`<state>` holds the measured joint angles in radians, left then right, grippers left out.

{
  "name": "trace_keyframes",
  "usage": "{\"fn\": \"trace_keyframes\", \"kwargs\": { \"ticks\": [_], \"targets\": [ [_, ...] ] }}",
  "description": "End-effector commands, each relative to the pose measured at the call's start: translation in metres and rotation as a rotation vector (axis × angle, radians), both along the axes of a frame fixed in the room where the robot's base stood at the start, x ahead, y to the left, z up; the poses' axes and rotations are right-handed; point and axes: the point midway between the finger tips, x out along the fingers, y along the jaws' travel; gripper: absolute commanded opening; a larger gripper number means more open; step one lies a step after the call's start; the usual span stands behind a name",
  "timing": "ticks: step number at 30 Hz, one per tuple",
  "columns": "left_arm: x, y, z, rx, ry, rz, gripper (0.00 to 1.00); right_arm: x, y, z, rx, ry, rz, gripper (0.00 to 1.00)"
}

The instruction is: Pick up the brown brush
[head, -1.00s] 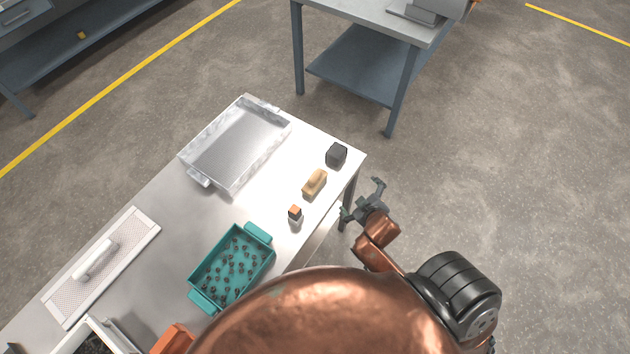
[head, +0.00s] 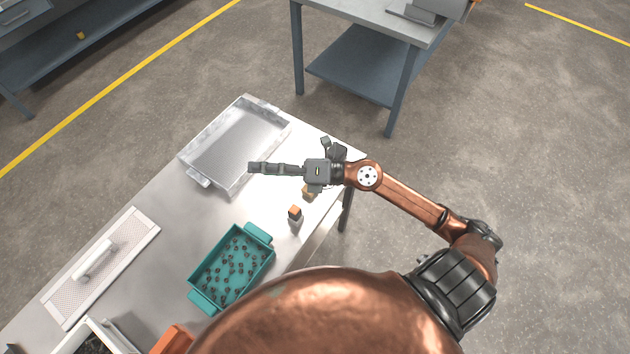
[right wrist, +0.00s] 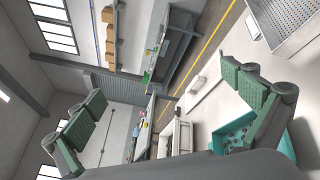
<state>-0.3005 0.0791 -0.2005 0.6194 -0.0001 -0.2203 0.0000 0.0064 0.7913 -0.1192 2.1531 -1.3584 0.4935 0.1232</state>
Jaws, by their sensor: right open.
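The brown brush (head: 308,193) lies on the metal table (head: 195,225) near its right edge. It is mostly hidden under my right gripper in the head view; only a small tan part shows. My right gripper (head: 258,168) is above the table, pointing left, its fingers reaching past the brush toward the metal tray. In the right wrist view the two green-padded fingers (right wrist: 168,105) are wide apart with nothing between them. The brush does not show in that view. My left gripper is not in view.
A clear-walled metal tray (head: 235,145) stands at the back. A small orange-topped item (head: 295,214) and a teal bin (head: 232,268) of small parts stand nearer. A perforated panel with a handle (head: 100,265) lies left.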

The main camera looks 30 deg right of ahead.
Motion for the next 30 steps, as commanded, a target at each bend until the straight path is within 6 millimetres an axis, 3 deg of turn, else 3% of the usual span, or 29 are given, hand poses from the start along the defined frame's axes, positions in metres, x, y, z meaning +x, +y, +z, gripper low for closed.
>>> {"fn": "trace_keyframes", "kwargs": {
  "ticks": [2, 4, 6, 9, 12, 16, 19, 30],
  "targets": [
    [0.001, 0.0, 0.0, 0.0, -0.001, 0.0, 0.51, -0.008, 0.005, -0.042, -0.282, -0.006, 0.114, 1.0],
    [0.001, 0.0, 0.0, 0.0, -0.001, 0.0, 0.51, -0.012, -0.01, -0.081, -0.523, 0.014, 0.185, 1.0],
    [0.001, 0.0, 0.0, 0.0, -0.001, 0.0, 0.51, -0.011, -0.04, -0.115, -0.744, 0.055, 0.224, 1.0],
    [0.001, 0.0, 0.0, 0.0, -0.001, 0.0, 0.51, -0.007, -0.093, -0.144, -1.004, 0.126, 0.237, 1.0],
    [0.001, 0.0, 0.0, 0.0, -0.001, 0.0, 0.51, -0.004, -0.139, -0.156, -1.184, 0.195, 0.226, 1.0],
    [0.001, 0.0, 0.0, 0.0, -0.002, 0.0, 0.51, -0.002, -0.174, -0.161, -1.304, 0.253, 0.206, 1.0],
    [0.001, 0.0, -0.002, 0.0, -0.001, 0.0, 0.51, 0.0, -0.181, -0.168, -1.33, 0.27, 0.201, 1.0],
    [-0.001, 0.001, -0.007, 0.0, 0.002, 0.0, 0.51, 0.011, -0.179, -0.202, -1.328, 0.272, 0.203, 1.0]
  ]
}}
